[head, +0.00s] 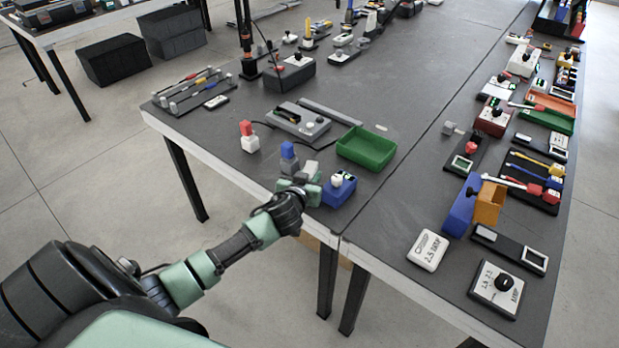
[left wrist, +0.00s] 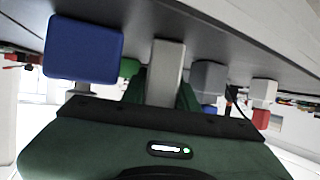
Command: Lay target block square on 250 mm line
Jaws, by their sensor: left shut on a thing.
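My left gripper (head: 303,186) is at the near edge of the dark workbench, shut on a pale grey block (head: 310,168). In the left wrist view the grey block (left wrist: 166,72) stands between the green fingers, its lower part hidden by the gripper body. Whether it touches the bench cannot be told. A blue box with a white knob (head: 339,188) is just right of the gripper; a blue and grey piece (head: 288,157) is just behind it. I cannot make out a 250 mm line. My right gripper is not in view.
A green tray (head: 366,148) lies beyond the blue box. A red and white piece (head: 248,137) stands to the left, and a grey fixture plate (head: 300,121) lies behind.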

